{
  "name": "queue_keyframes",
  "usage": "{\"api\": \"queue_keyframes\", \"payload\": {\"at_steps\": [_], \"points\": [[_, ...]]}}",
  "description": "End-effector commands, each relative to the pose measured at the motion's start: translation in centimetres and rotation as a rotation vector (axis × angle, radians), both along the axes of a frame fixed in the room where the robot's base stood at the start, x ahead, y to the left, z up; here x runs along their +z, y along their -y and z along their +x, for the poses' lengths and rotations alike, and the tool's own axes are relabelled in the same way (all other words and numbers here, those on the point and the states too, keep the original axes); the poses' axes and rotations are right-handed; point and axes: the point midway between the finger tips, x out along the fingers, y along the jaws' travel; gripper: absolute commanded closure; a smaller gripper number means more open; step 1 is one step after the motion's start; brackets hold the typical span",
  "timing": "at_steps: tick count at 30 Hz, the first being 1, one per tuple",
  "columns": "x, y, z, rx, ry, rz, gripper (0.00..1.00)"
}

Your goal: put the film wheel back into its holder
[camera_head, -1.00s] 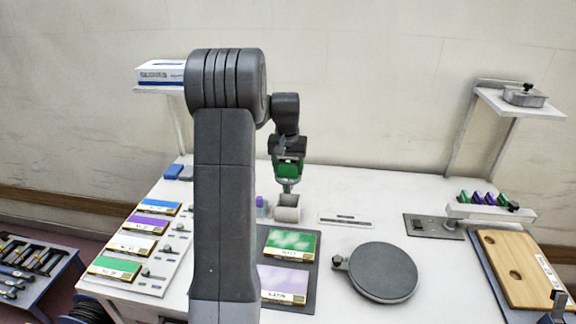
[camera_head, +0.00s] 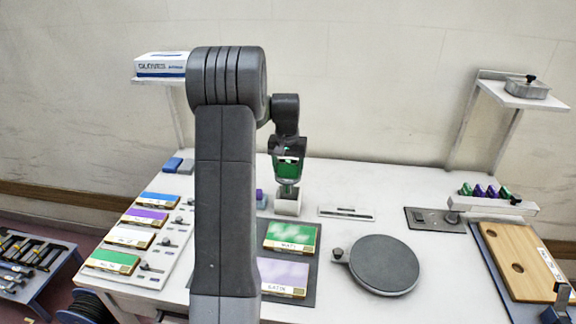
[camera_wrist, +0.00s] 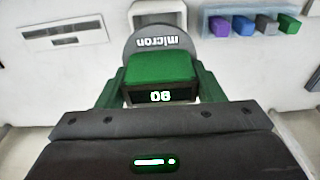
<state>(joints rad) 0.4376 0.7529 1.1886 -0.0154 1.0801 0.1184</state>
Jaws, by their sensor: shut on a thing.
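My gripper (camera_head: 288,178) is shut on the film wheel, with its dark green fingers on either side of the green handle. The film wheel (camera_wrist: 158,42) is a grey disc marked "micron" with a green grip block and a small lit display. In the head view it hangs upright below my wrist. A white square holder (camera_head: 288,207) stands on the bench directly below it, and the top of this holder (camera_wrist: 150,8) shows behind the disc in the wrist view. The disc overlaps the holder there. I cannot tell whether the disc's edge is inside it.
A small rack (camera_wrist: 212,12) with purple, blue, grey and green blocks stands beside the holder. A white slotted plate (camera_head: 346,212) lies on the other side. Sample cards on a dark mat (camera_head: 312,232) and a round dark plate (camera_head: 384,265) lie nearer. My arm hides part of the bench.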

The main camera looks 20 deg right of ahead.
Motion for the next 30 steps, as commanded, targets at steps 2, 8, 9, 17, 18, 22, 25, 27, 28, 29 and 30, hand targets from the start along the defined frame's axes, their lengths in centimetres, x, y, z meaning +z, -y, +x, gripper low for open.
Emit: {"api": "queue_keyframes", "payload": {"at_steps": [2, 8, 9, 17, 18, 22, 25, 27, 28, 29, 30], "points": [[-0.3, 0.0, 0.0, 0.000, 0.001, -0.001, 0.70], [-0.9, 0.0, 0.0, 0.000, 0.001, -0.001, 0.70], [-1.0, 0.0, 0.0, 0.000, 0.001, -0.001, 0.70], [-1.8, 0.0, 0.0, 0.000, 0.002, -0.001, 0.70], [-1.9, 0.0, 0.0, 0.000, 0.002, -0.001, 0.70], [-2.3, 0.0, 0.0, 0.000, 0.001, -0.001, 0.70], [-2.6, 0.0, 0.0, 0.000, 0.001, -0.001, 0.70], [-2.8, 0.0, 0.0, 0.000, 0.001, -0.001, 0.70], [-2.9, 0.0, 0.0, 0.000, 0.001, -0.001, 0.70], [-3.0, 0.0, 0.0, 0.000, 0.001, -0.001, 0.70], [-3.1, 0.0, 0.0, 0.000, 0.001, -0.001, 0.70]]}}
